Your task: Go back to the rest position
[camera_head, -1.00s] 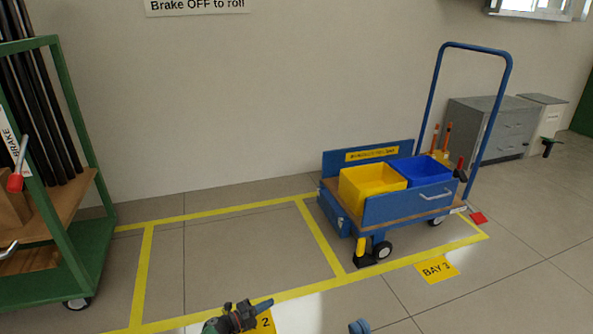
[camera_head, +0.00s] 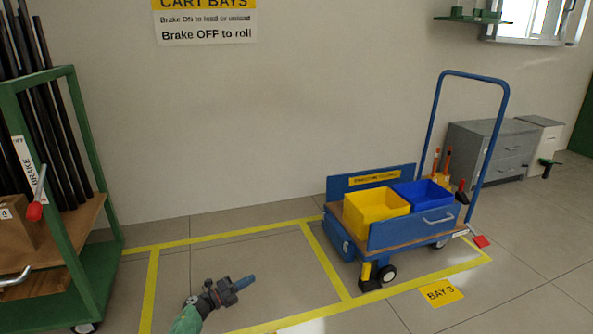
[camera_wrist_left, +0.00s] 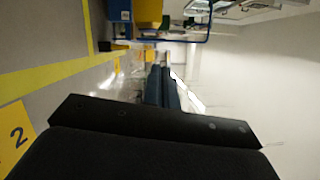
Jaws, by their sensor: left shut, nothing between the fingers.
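My left gripper (camera_head: 242,283) is low in the middle of the head view, above the floor of the empty taped bay. Its blue fingers are together, with nothing between them. In the left wrist view the closed fingers (camera_wrist_left: 161,88) point away from the camera over open space. They touch nothing that I can see. My right gripper is not in view.
A blue cart (camera_head: 410,231) with a yellow bin (camera_head: 375,206) and a blue bin (camera_head: 422,196) stands in bay 3. A green rack (camera_head: 72,235) with dark rods (camera_head: 62,150) stands at the left. The taped bay between them (camera_head: 270,262) is clear.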

